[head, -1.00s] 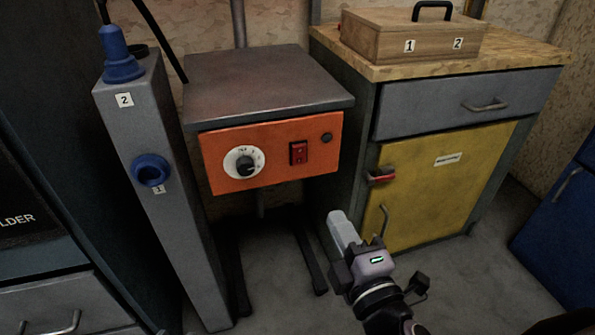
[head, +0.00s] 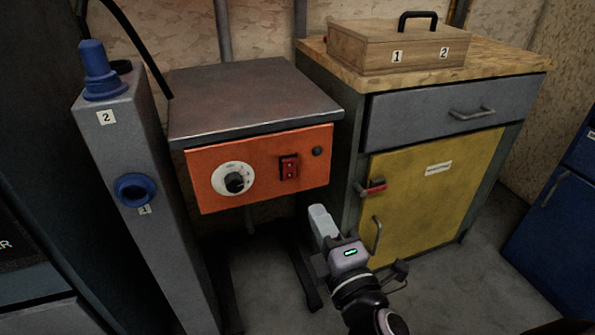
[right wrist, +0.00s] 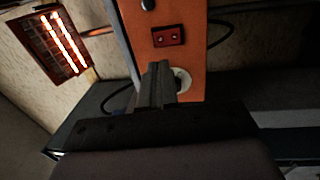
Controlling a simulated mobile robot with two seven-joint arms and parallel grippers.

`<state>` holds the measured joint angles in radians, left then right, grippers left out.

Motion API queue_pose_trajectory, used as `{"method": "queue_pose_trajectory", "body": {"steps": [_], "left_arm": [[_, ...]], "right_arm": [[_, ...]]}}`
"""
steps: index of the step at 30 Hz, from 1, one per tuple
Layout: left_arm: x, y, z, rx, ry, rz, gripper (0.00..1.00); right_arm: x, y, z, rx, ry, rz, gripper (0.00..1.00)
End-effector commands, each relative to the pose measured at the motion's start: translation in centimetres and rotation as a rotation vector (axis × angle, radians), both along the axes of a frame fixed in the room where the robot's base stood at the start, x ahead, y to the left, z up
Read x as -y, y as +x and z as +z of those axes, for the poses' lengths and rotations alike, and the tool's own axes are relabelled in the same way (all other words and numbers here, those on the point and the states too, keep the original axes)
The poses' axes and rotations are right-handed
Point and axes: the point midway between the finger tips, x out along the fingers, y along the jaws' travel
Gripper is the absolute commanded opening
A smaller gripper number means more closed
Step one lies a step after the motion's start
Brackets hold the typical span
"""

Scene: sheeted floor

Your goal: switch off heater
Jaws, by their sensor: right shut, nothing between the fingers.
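The heater's control box has an orange front panel (head: 260,170) under a grey metal top, with a white-ringed black dial (head: 234,181), a red rocker switch (head: 289,167) and a small black knob. My right gripper (head: 320,218) is shut and empty, below and a little right of the panel in the head view. In the right wrist view the shut fingers (right wrist: 158,82) point toward the panel, partly covering the dial (right wrist: 182,80); the red switch (right wrist: 168,36) shows beyond them. A glowing heater (right wrist: 52,45) with lit bars is at upper left. My left gripper is not in view.
A grey post (head: 140,190) with blue fittings stands left of the panel. A cabinet with a yellow door (head: 430,195) and red latch stands to the right, with a wooden box (head: 395,48) on top. A blue cabinet (head: 560,220) is at far right.

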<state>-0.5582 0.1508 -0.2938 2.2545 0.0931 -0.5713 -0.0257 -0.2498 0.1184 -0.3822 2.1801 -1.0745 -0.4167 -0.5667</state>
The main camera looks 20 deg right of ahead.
Motion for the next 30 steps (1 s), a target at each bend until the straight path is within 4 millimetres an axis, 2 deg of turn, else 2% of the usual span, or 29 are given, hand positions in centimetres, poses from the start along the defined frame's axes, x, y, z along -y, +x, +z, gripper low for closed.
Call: {"method": "queue_pose_trajectory", "body": {"steps": [8,18,24,30], "left_arm": [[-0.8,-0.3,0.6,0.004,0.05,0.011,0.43],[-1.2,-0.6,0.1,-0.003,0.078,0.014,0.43],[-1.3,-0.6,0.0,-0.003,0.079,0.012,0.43],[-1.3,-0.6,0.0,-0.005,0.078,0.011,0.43]], "right_arm": [[-0.1,4.5,0.8,0.002,0.0,0.0,0.0],[-0.3,9.2,1.2,0.001,-0.001,0.0,0.0],[-0.4,10.5,1.3,0.0,0.001,0.0,0.0],[-0.4,10.8,1.3,-0.001,0.001,0.0,0.0]]}}
